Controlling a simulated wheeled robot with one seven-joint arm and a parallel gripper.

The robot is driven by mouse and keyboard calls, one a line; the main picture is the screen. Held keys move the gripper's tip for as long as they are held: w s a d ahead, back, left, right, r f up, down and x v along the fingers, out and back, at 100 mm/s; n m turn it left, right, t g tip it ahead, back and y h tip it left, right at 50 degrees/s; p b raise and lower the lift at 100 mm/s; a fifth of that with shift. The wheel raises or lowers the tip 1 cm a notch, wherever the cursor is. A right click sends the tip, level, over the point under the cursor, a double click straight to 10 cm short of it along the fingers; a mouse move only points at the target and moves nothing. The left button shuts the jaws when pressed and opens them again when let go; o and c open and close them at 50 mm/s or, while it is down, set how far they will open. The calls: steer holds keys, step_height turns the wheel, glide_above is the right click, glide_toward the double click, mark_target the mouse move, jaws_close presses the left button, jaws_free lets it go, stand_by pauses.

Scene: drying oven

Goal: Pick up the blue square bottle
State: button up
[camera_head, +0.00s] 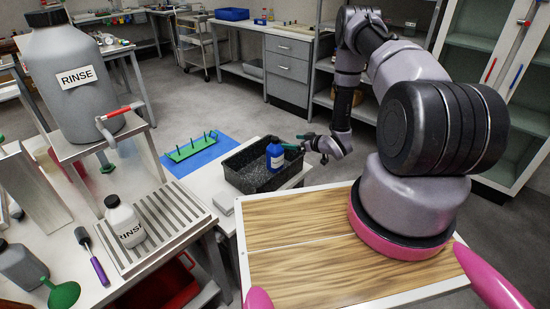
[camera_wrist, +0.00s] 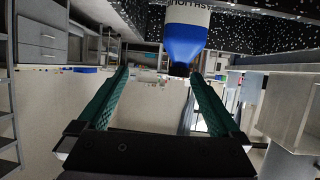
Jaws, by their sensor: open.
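The blue square bottle (camera_head: 275,154) stands upright in a black tray (camera_head: 235,182) of dark grey granules in the head view. My gripper (camera_head: 297,143) is just to its right, near the height of its upper part. In the wrist view, which is upside down, the blue bottle (camera_wrist: 185,45) with its white label shows at the top, off-centre to the right. The green fingers of my gripper (camera_wrist: 159,77) are wide apart and hold nothing. The bottle's neck is near the right fingertip; I cannot tell whether they touch.
A green rack (camera_head: 191,147) with pegs lies on a blue mat (camera_head: 205,158) left of the tray. At the left stand a large grey rinse container (camera_head: 72,85) and a small white rinse bottle (camera_head: 124,222) on a grating.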

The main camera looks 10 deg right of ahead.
mark_target(280, 152)
steer(key=shift+y, duration=0.5)
steer(key=a+f, duration=0.4)
steer(key=f, duration=0.1)
steer(key=shift+a+f, duration=0.1)
steer(key=shift+f, duration=0.05)
steer(key=shift+x, duration=3.15)
steer(key=shift+w, duration=0.1)
steer(key=c, duration=1.5)
jaws_close()
